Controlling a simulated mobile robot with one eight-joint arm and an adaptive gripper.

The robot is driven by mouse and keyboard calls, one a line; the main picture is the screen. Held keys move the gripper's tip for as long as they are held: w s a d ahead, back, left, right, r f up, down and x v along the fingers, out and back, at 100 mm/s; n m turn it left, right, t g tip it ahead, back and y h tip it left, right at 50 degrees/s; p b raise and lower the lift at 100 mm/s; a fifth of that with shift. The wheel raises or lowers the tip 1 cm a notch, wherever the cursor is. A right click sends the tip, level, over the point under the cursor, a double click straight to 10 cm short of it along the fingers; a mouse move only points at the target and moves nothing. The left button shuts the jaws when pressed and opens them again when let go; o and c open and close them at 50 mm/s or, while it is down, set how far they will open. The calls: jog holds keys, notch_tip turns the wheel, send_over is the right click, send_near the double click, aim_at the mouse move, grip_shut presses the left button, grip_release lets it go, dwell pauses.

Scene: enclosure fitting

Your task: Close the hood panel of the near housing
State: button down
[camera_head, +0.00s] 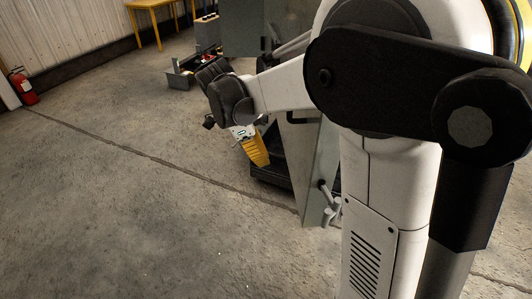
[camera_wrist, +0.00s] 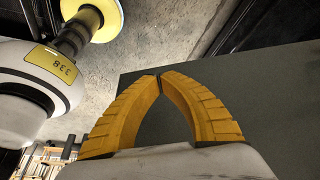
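The near housing is a grey-green cabinet, mostly hidden behind my arm in the head view. A grey-green panel (camera_head: 315,165) with a metal handle (camera_head: 328,197) stands upright there, beside a dark base (camera_head: 266,173). I cannot tell for sure whether this is the hood panel. My gripper (camera_head: 263,163), with yellow fingers, points down just left of this panel. In the wrist view my gripper (camera_wrist: 160,78) has its fingertips together, with nothing seen between them. A flat dark grey-green surface (camera_wrist: 245,85) fills the area behind the fingers; contact cannot be told.
Another grey-green panel (camera_head: 240,30) stands behind my arm. An open toolbox (camera_head: 181,78) lies on the floor beyond my gripper. A yellow table (camera_head: 150,10) and a red fire extinguisher (camera_head: 22,86) are at the far wall. The concrete floor at left is clear.

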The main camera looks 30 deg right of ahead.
jog(key=s+d+f+b, duration=0.1)
jog(key=s+d+f, duration=0.1)
jog(key=d+f, duration=0.4)
jog(key=x, duration=0.2)
jog(key=shift+s+f+b, duration=0.25)
jog(key=shift+f+b, duration=0.05)
jog(key=shift+b, duration=0.1)
jog(key=shift+d, duration=0.1)
